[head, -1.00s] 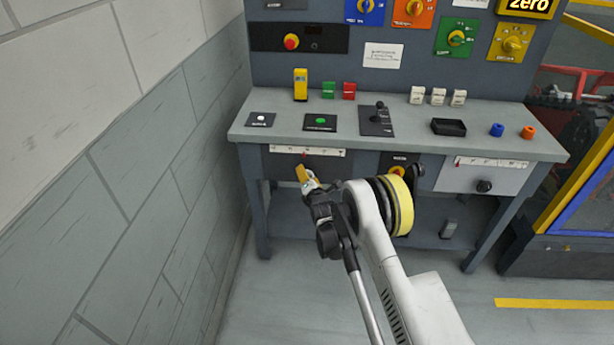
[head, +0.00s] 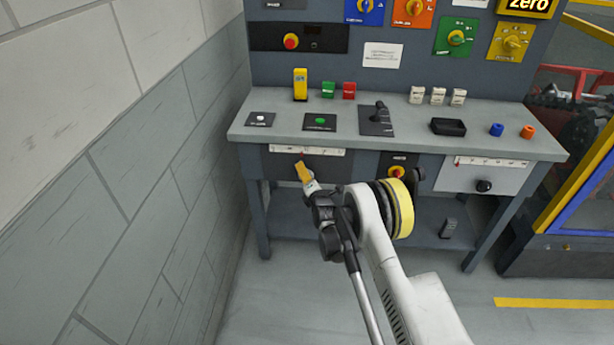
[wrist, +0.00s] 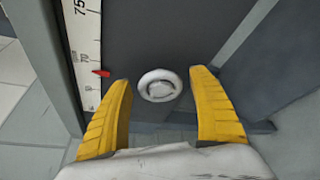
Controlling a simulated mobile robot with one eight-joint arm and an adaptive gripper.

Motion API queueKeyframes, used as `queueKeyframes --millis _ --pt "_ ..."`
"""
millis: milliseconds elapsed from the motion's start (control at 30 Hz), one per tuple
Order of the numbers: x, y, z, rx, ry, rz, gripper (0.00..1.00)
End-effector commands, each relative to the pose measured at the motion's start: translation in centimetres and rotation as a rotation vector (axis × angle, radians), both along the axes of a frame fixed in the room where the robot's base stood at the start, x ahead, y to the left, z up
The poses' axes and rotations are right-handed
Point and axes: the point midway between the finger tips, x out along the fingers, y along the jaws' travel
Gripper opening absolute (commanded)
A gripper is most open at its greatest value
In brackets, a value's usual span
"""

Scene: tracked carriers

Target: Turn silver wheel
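The silver wheel (wrist: 160,86) is a small round light-grey knob on a dark panel, seen in the wrist view between and just beyond my fingertips. My gripper (wrist: 161,84) has two yellow fingers, spread apart with a gap on both sides of the wheel. In the head view my gripper (head: 304,168) is in front of the left drawer panel of the bench and hides the wheel. A white scale (wrist: 85,50) with a red pointer (wrist: 101,73) runs beside the wheel; the pointer is near the 70 mark.
The grey workbench (head: 400,147) carries several switches, buttons and a black tray (head: 448,127). A right panel has a black knob (head: 484,186). A block wall (head: 150,150) stands close on the left. The floor in front is clear.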

Motion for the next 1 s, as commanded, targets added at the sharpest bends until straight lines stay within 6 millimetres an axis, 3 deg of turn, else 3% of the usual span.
queueKeyframes --millis 367,733,1000 --pt "-0.5 -0.2 0.1 0.000 0.000 0.000 0.75" --pt "-6.0 -1.9 1.2 0.001 0.000 0.000 0.75" --pt "-7.1 -2.3 1.4 0.000 0.000 0.000 0.75"
